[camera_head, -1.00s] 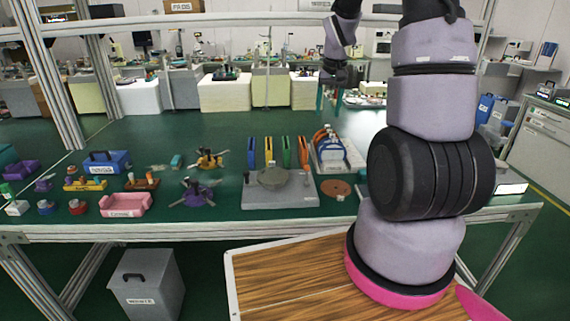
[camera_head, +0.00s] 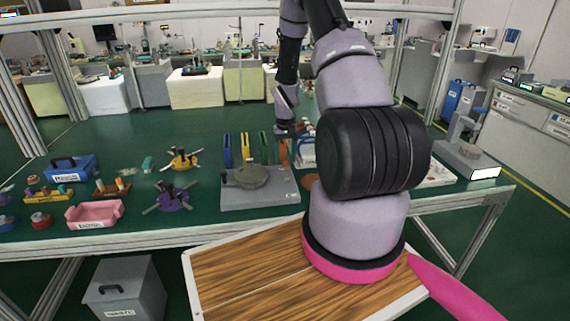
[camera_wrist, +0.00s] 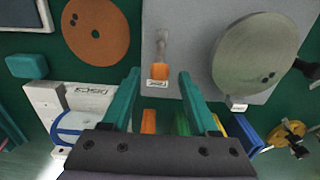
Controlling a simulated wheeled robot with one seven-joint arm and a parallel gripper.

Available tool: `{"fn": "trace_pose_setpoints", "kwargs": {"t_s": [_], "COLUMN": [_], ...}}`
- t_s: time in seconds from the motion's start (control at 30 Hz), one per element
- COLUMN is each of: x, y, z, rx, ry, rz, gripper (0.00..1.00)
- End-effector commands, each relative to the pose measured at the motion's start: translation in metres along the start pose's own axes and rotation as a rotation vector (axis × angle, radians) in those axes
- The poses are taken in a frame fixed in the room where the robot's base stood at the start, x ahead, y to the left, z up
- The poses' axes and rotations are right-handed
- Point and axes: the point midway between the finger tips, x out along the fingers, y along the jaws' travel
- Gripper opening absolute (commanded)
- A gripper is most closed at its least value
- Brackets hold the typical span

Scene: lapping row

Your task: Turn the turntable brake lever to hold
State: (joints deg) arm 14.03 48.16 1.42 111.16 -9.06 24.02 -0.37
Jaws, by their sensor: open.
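The turntable is a grey base plate (camera_head: 281,192) with a round grey disc (camera_head: 248,175) on the bench; in the wrist view the disc (camera_wrist: 255,50) is at the upper right. The brake lever (camera_wrist: 161,47) is a pale bar with an orange end, beside the disc in the wrist view. A small white label lies at its orange end; I cannot read it surely. My gripper (camera_wrist: 160,73) is open, its teal fingers either side of the lever's orange end in the picture, apparently above it. In the head view my arm partly hides the area by the turntable's right edge.
Blue, yellow, green and orange upright pieces (camera_head: 245,148) stand behind the turntable. A copper-coloured disc (camera_wrist: 95,32) and a white labelled fixture (camera_wrist: 80,101) lie nearby. A pink tray (camera_head: 95,214) and purple handwheel (camera_head: 172,197) are to the left, with green bench between.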

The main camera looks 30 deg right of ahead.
Motion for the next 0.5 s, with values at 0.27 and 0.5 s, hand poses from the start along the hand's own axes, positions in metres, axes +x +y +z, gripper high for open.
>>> {"fn": "trace_pose_setpoints", "kwargs": {"t_s": [0.27,0.5], "x": [0.028,0.03], "y": [0.0,0.0], "z": [-0.001,0.0], "rx": [0.001,0.001], "ry": [0.001,0.001], "rz": [0.0,0.0], "gripper": [0.6,0.6]}}
